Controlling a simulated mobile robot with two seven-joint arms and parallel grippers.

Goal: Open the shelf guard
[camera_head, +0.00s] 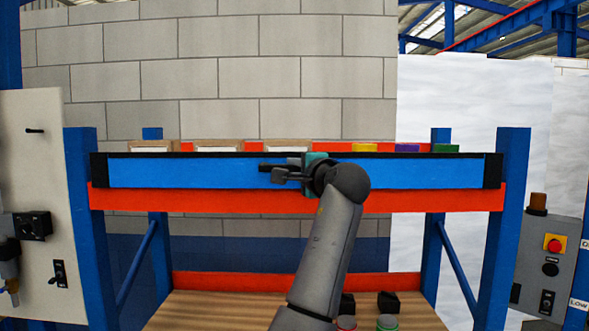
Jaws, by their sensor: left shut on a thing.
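The shelf guard (430,172) is a long blue panel with black ends and a black top edge. It stands upright across the front of the upper shelf, above the orange beam (140,199). My left gripper (272,172) is in front of the guard, a little left of its middle, with its arm coming up from the bottom. It is shut on the shelf guard; the exact contact is hard to see because the wrist covers part of it. My right gripper is out of view.
Behind the guard, open boxes (218,147) and yellow, purple and green items (408,148) show their tops. Blue posts (90,230) flank the rack. The wooden lower shelf (205,312) holds small dark items (388,303). Control panels stand at left (30,180) and right (548,270).

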